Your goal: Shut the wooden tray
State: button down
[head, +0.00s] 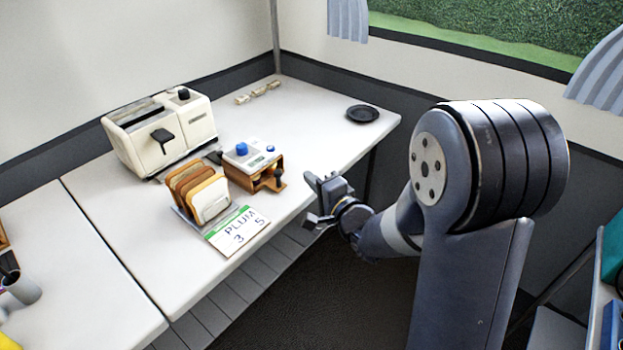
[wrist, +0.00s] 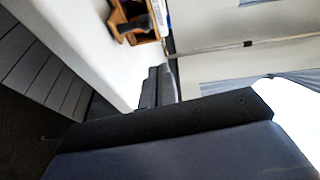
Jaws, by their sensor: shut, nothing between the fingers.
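The wooden tray (head: 270,179) belongs to a small wooden box with a white top and a blue knob (head: 242,149), standing near the counter's front edge. The tray juts out from the box's front, with a dark knob on its face. In the wrist view the orange-brown wooden tray (wrist: 136,24) shows at the top, cut off by the picture edge. My gripper (head: 318,196) is to the right of the tray, apart from it, just off the counter's front edge. Its fingers (wrist: 158,88) are shut and hold nothing.
A cream toaster (head: 160,130) stands behind to the left. A dark dish (head: 362,114) lies at the counter's far right. The counter right of the box is clear.

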jog(key=v, duration=0.8)
jog(key=shift+s+p, duration=0.3)
jog(key=shift+s, duration=0.05)
